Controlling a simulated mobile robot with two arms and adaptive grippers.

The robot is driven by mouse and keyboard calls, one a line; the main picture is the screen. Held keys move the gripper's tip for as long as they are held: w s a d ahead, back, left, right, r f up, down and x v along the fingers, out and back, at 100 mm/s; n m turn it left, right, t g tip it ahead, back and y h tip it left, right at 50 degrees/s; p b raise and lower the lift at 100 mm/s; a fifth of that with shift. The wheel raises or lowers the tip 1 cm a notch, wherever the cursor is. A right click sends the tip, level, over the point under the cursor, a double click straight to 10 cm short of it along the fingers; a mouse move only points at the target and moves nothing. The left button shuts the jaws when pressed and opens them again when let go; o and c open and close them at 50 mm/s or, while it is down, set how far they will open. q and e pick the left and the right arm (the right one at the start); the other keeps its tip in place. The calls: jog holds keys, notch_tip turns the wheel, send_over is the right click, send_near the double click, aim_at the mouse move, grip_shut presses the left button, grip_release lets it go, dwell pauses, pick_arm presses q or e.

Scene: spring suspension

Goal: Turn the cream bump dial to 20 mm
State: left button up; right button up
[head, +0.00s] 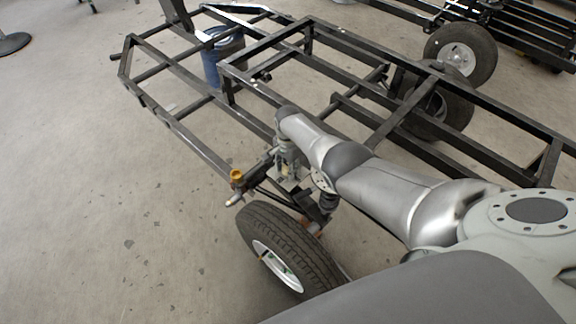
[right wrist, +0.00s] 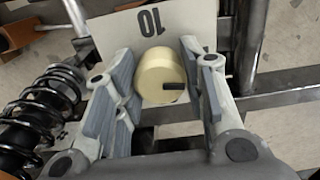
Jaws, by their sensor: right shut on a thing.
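The cream bump dial (right wrist: 160,76) is a round cream knob in the middle of the right wrist view. A short black pointer on its face points right in that view. A pale plate (right wrist: 112,35) behind it bears an upside-down "10". My right gripper (head: 288,163) is down at the suspension beside the near wheel in the head view. In the right wrist view its two fingers (right wrist: 160,92) stand on either side of the dial and are shut on it. The dial is too small or hidden to make out in the head view. My left gripper is out of view.
A black coil spring (right wrist: 42,105) stands left of the gripper in the right wrist view. In the head view the near wheel (head: 288,250) and the black steel frame (head: 190,138) surround the work area. A blue bin (head: 212,70) stands behind. The floor at left is clear.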

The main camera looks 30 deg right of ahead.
jog(key=m, duration=0.3)
jog(key=shift+m, duration=0.4)
jog(key=m, duration=0.4)
jog(key=shift+w, duration=0.1)
jog(key=m, duration=0.4)
jog(key=shift+d, duration=0.1)
jog(key=shift+m, duration=2)
jog(key=o, duration=1)
jog(key=shift+r, duration=0.2)
